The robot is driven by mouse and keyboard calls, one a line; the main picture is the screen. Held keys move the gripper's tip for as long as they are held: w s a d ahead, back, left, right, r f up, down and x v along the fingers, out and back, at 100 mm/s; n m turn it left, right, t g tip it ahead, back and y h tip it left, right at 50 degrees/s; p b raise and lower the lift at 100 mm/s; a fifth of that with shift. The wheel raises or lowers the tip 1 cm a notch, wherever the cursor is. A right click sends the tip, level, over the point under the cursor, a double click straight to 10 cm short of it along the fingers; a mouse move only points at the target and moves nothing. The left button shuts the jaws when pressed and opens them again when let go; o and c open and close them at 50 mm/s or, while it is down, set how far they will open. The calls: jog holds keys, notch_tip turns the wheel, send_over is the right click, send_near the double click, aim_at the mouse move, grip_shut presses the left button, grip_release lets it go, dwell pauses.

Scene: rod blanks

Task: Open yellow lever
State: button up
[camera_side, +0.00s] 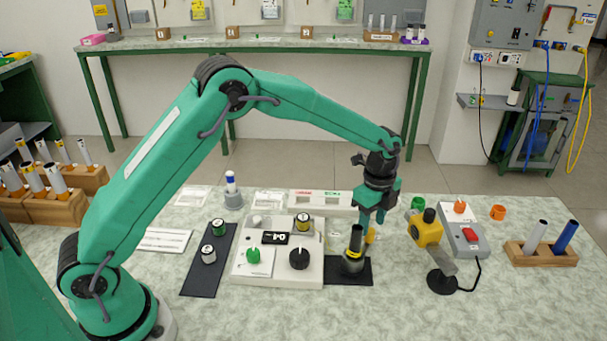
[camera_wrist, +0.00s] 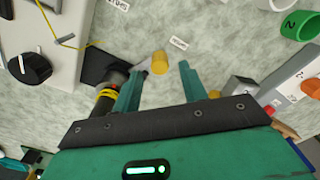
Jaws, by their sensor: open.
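The yellow lever (camera_side: 369,236) sticks out at the right of a dark upright holder (camera_side: 352,264) with a yellow band and a dark rod in it. In the wrist view the lever's yellow round knob (camera_wrist: 159,62) shows between my fingertips, with a short grey arm leading left to the dark holder (camera_wrist: 105,100). My gripper (camera_side: 373,219) points down just above the lever. In the wrist view my gripper (camera_wrist: 160,73) has its fingers wide apart, with nothing held. I cannot tell how far the fingertips are above the knob.
Left of the holder stands a white panel (camera_side: 280,278) with a green knob and a black knob (camera_side: 299,258). Right are a yellow device (camera_side: 427,230) on a black stand, a grey box with a red switch (camera_side: 470,238) and a wooden rod rack (camera_side: 540,256). The front table is clear.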

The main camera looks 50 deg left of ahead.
aim_at(371, 230)
jog(key=shift+r, duration=2.4)
jog(key=shift+s+a+r, duration=0.15)
jog(key=shift+s+r, duration=0.05)
jog(key=shift+r, duration=0.3)
jog(key=s+a+r+n+t, duration=0.1)
jog(key=s+a+r+n, duration=0.35)
jog(key=s+r, duration=0.25)
jog(key=s+a+r+n+t, duration=0.2)
jog(key=s+a+r+n, duration=0.1)
jog(key=s+r+n, duration=0.3)
jog(key=s+a+n+t, duration=0.1)
jog(key=s+n, duration=0.3)
jog(key=s, duration=0.5)
jog(key=s+a+n+t, duration=0.1)
jog(key=s+a+n, duration=0.3)
jog(key=s, duration=0.4)
jog(key=shift+s+r+t, duration=0.15)
jog(key=shift+s+t, duration=0.15)
jog(key=shift+s, duration=0.1)
